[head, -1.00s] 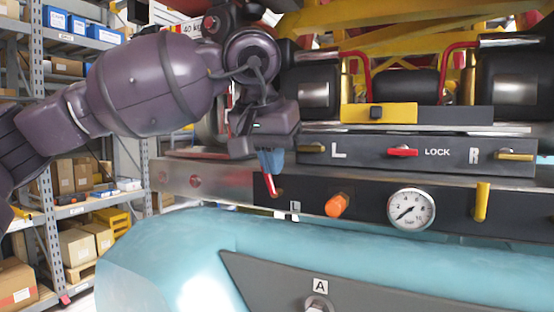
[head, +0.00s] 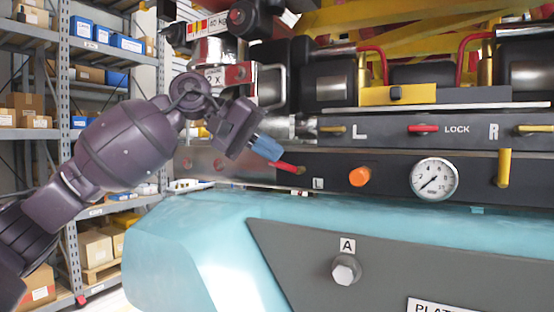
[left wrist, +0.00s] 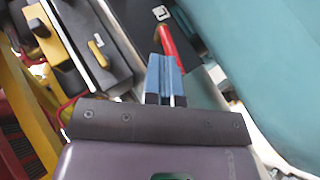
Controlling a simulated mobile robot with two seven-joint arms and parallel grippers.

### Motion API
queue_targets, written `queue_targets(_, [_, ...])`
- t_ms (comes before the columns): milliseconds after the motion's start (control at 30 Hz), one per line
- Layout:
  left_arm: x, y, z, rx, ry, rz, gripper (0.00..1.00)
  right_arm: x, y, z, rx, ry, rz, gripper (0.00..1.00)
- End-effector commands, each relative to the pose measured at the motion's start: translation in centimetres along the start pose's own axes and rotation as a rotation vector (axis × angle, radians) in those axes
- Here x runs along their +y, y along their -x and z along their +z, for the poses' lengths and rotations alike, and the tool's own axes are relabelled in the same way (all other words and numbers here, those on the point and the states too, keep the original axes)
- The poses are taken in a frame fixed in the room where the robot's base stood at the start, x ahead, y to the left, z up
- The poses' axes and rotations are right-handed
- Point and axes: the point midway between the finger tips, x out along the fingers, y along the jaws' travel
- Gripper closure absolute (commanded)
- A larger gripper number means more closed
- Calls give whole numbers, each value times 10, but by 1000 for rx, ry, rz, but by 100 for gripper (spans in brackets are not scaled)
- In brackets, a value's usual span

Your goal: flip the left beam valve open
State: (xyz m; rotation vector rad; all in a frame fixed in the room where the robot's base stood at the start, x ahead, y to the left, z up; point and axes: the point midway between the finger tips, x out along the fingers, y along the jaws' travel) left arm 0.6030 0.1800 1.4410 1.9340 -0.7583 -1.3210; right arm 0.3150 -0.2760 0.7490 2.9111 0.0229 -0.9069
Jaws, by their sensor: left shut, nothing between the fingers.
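The left beam valve is a red lever (head: 287,167) on the dark beam panel, beside a small L label (head: 318,184). The lever lies nearly level, its free end pointing left and slightly up. My left gripper (head: 266,147) has its blue fingers shut and empty, at the lever's free end. In the left wrist view the red lever (left wrist: 172,48) lies just beyond the blue fingertips (left wrist: 165,62). I cannot tell whether they touch. My right gripper is in neither view.
An orange knob (head: 360,176), a pressure gauge (head: 435,179) and an upright yellow lever (head: 504,168) sit farther right on the beam. Above is a panel with a red LOCK lever (head: 424,129). A pale blue body (head: 190,240) bulges below.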

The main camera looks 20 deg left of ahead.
Motion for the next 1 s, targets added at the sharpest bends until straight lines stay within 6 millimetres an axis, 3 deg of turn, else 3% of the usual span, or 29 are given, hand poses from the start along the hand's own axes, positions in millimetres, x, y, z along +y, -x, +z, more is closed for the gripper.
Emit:
queue_targets(333, [3, -1, 1, 0, -7, -10, 100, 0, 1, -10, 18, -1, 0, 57])
queue_targets(1000, [6, -14, 8, 0, -8, -11, 100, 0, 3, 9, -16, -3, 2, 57])
